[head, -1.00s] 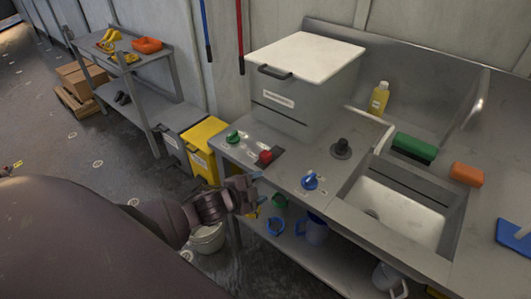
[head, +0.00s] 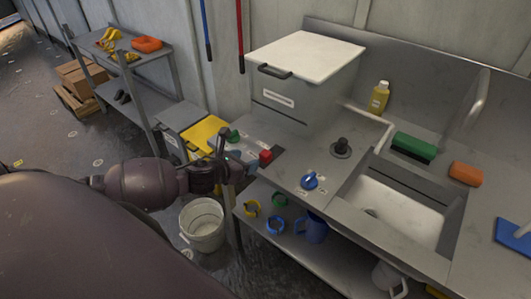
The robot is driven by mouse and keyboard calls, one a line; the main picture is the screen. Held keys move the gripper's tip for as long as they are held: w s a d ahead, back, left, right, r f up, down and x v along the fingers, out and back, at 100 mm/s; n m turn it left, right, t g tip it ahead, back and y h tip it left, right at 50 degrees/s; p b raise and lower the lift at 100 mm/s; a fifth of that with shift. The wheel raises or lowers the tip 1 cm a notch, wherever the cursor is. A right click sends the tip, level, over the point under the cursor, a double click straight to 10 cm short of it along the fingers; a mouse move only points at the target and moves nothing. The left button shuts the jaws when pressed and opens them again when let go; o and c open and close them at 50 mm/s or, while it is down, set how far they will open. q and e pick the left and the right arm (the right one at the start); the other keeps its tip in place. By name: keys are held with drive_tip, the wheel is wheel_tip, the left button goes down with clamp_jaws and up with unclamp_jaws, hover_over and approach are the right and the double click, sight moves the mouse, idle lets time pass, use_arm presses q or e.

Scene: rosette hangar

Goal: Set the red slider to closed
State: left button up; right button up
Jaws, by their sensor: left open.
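The red slider (head: 265,157) is a small red block on a dark track, set in the left end of the grey steel counter. Labels lie around it, partly hidden by my gripper. My left gripper (head: 242,160) is open and empty, just left of the red slider at about the counter's front edge. A small gap seems to show between them, but I cannot tell the distance in depth. My right gripper is not in view.
A green knob (head: 234,136) sits behind my gripper and a blue knob (head: 310,181) to the right. A grey lidded box (head: 300,85) stands behind the slider. The sink (head: 398,212) is at the right. A bucket (head: 202,224) stands on the floor below.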

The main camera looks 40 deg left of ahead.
sight(264, 153)
use_arm(q)
drive_tip(key=shift+x, duration=5.45)
drive_tip(key=shift+s, duration=0.1)
clamp_jaws()
drive_tip(key=shift+w+d, duration=0.15)
drive_tip(key=shift+w, duration=1.2)
drive_tip(key=shift+w+d, duration=0.15)
drive_tip(key=shift+w, duration=1.35)
drive_tip(key=shift+r, duration=0.1)
unclamp_jaws()
drive_tip(key=shift+w, duration=0.2)
drive_tip(key=shift+s, duration=0.15)
